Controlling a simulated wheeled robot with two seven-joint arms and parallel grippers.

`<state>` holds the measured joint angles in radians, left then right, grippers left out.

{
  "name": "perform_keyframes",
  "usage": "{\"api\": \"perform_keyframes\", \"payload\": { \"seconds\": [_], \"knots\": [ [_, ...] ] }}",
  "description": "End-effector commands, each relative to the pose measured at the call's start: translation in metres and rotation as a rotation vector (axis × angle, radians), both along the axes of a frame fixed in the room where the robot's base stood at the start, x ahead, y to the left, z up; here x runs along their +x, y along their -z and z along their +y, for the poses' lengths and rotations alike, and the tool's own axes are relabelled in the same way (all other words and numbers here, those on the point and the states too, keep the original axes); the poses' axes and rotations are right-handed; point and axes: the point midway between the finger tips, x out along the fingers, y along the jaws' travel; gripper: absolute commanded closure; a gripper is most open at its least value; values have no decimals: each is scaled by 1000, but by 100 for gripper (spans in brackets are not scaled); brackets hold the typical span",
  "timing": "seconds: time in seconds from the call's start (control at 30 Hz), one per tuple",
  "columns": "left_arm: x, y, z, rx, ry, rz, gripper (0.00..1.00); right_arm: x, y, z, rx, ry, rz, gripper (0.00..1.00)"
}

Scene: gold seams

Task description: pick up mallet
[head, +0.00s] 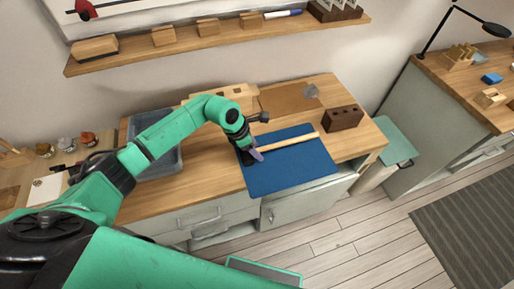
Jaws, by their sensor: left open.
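The mallet (295,141) lies on the blue mat (290,175); its pale wooden handle runs up to the right. Its head end is mostly hidden behind my gripper. My left gripper (255,153) is open, pointing down at the left end of the handle, close above the mat. I cannot tell whether its fingers touch the mallet or straddle it. My right gripper is not in view.
A dark brown block with holes (342,118) stands right of the mat. A grey bin (158,165) sits behind my left arm. A wall shelf (225,35) with wooden blocks hangs above. The mat's front part is clear. A green stool (393,142) stands right of the bench.

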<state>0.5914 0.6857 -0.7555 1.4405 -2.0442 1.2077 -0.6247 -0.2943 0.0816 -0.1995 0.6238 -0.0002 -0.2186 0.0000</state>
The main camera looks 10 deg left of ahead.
Motion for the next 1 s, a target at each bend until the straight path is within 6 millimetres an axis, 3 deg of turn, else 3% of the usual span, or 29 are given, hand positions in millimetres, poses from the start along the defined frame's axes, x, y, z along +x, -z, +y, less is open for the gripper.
{"api": "perform_keyframes", "payload": {
  "seconds": [0.1,0.23,0.27,0.73,0.87,1.0],
  "knots": [
    [0,0,0,0,0,-1,45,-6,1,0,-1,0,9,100],
    [0,0,1,0,0,-1,95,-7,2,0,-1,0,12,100],
    [0,0,0,0,0,-1,100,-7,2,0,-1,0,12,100],
    [2,-10,0,-1,-1,-6,100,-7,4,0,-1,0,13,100],
    [2,-30,1,0,1,-8,100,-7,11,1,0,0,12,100],
    [3,-74,0,-1,2,-13,100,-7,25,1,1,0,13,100]
  ]
}}
